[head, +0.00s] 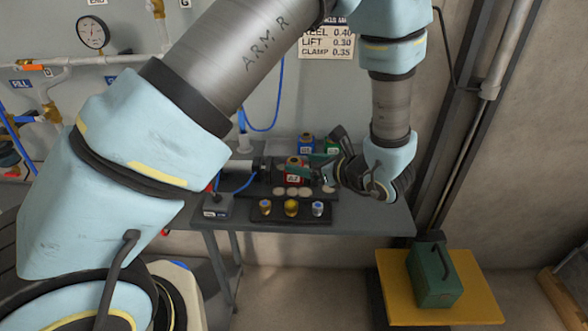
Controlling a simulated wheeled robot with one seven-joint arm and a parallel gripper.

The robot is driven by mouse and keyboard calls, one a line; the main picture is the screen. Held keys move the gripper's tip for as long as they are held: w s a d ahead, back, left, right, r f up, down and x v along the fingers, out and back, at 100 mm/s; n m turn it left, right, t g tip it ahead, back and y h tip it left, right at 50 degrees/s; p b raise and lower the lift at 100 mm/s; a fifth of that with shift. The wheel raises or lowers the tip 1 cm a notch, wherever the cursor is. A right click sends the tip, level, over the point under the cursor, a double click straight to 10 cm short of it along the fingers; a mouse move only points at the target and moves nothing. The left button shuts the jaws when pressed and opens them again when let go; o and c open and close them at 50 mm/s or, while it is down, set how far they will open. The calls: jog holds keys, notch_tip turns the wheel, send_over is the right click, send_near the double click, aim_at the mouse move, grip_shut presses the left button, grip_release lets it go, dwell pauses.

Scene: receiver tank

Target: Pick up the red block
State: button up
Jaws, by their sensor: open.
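The red block (293,173) carries a pale label and stands on the grey workbench (355,218), towards its back. My gripper (314,168) comes in from the right at bench height. Its jaws are open, and the fingertips are close to the right side of the red block. I cannot tell whether they touch it or reach around it. The gripper body hides part of the bench behind it.
A blue block (306,143) and a green block (332,145) stand behind the gripper. A dark tray (290,215) with several small capped pieces lies in front, beside a grey box (217,207). A green case (433,275) rests on a yellow platform (480,294).

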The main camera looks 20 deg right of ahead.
aim_at(295, 161)
jog(key=p+x, duration=0.2)
jog(key=x, duration=0.3)
jog(key=shift+d+f, duration=0.1)
jog(key=shift+d, duration=0.05)
jog(key=shift+c, duration=0.3)
jog(key=shift+f, duration=0.1)
grip_shut()
